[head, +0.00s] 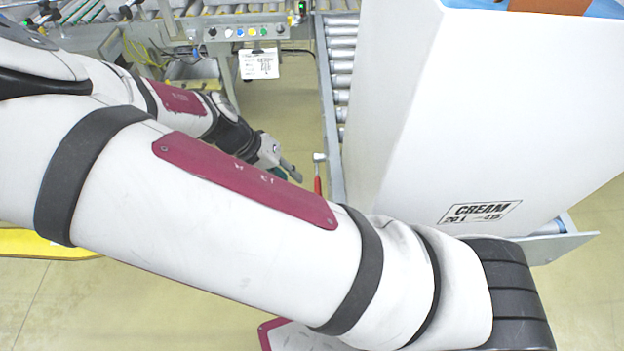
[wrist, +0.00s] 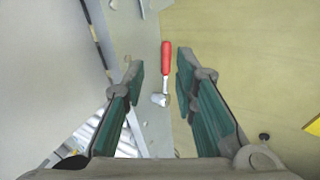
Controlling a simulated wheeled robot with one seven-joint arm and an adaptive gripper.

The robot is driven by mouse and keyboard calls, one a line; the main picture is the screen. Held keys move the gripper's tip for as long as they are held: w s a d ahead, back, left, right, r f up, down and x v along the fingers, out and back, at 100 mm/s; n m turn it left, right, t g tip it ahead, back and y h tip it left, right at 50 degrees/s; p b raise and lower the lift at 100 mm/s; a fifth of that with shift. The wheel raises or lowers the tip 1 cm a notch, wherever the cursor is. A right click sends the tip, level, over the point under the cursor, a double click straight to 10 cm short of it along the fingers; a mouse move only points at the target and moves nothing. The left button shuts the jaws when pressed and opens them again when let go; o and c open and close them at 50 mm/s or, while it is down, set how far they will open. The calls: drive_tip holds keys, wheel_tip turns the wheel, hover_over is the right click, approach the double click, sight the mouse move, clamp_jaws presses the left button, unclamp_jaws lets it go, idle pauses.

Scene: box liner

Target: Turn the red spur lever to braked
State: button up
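The red spur lever (head: 318,184) shows in the head view beside the roller conveyor's side rail, just right of my gripper (head: 290,170). In the wrist view the lever (wrist: 165,62) has a red handle pointing up the picture and a grey metal pivot end at the bottom. My gripper (wrist: 155,72) is open in the wrist view. Its two fingers stand apart, one on each side of the lever in the picture. Neither finger visibly touches it. I cannot tell how far the lever lies beyond the fingertips.
A tall white box (head: 480,120) labelled CREAM stands on the roller conveyor (head: 341,60) at right. A control panel with buttons (head: 240,32) and a hanging tag (head: 259,65) is at the back. Open floor (head: 296,110) lies left of the conveyor rail.

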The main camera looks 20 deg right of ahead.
drive_tip(key=shift+t+h, duration=0.8)
drive_tip(key=shift+h, duration=0.1)
drive_tip(key=w+b+x, duration=0.1)
drive_tip(key=b+x, duration=0.1)
drive_tip(key=x, duration=0.3)
drive_tip(key=a+b+x, duration=0.1)
drive_tip(key=x, duration=0.5)
drive_tip(key=w+f+b+x, duration=0.1)
drive_tip(key=b+x, duration=0.1)
drive_tip(key=x, duration=0.3)
drive_tip(key=shift+w+a+f+b, duration=0.1)
drive_tip(key=shift+w+f+b, duration=0.15)
drive_tip(key=shift+w+b, duration=0.1)
clamp_jaws()
